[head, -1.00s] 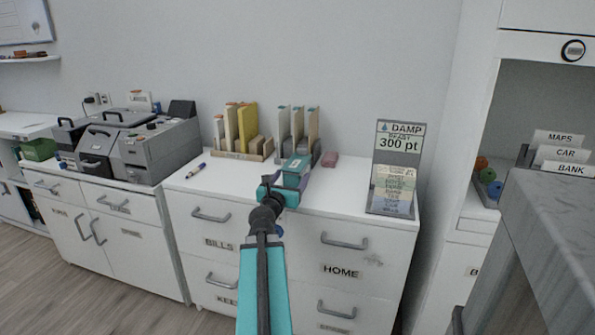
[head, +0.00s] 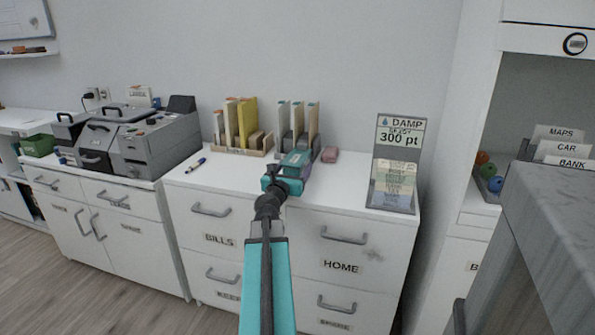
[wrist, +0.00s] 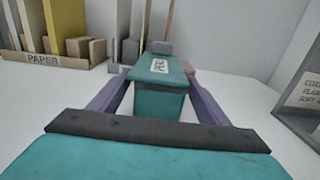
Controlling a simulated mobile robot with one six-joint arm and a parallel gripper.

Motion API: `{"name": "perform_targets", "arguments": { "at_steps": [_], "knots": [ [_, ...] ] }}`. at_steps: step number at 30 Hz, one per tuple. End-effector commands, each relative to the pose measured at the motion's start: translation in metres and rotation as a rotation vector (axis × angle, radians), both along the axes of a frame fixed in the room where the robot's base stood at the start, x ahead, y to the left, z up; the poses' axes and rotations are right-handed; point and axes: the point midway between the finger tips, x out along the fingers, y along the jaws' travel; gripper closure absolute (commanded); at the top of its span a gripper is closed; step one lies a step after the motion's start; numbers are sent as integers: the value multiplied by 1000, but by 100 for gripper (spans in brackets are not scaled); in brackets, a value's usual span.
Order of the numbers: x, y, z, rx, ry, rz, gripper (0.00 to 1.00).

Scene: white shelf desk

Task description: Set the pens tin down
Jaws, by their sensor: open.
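The pens tin is a teal box with a white label; in the wrist view the tin (wrist: 160,95) stands upright on the white desk top, between my fingers. In the head view the tin (head: 296,160) is partly hidden behind my gripper (head: 283,178), near the back of the desk. My gripper also shows in the wrist view (wrist: 157,90), with its purple fingers spread on either side of the tin. The jaws are open, and a gap to the tin shows near the finger bases. Contact at the fingertips cannot be told.
A file holder labelled PAPER (wrist: 42,60) stands to the left, and a second holder with upright files (head: 298,125) is just behind the tin. A pink block (head: 329,155) lies to the right. A grey sign stand (head: 394,178) is further right. A pen (head: 196,165) lies left.

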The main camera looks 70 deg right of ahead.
Motion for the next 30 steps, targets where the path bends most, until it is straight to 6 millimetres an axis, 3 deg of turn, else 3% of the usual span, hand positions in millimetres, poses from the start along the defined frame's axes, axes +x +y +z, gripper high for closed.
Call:
{"name": "perform_targets", "arguments": {
  "at_steps": [15,30],
  "knots": [
    [3,-41,-1,0,0,1,30],
    [3,-43,-1,0,-1,1,30]
  ]
}}
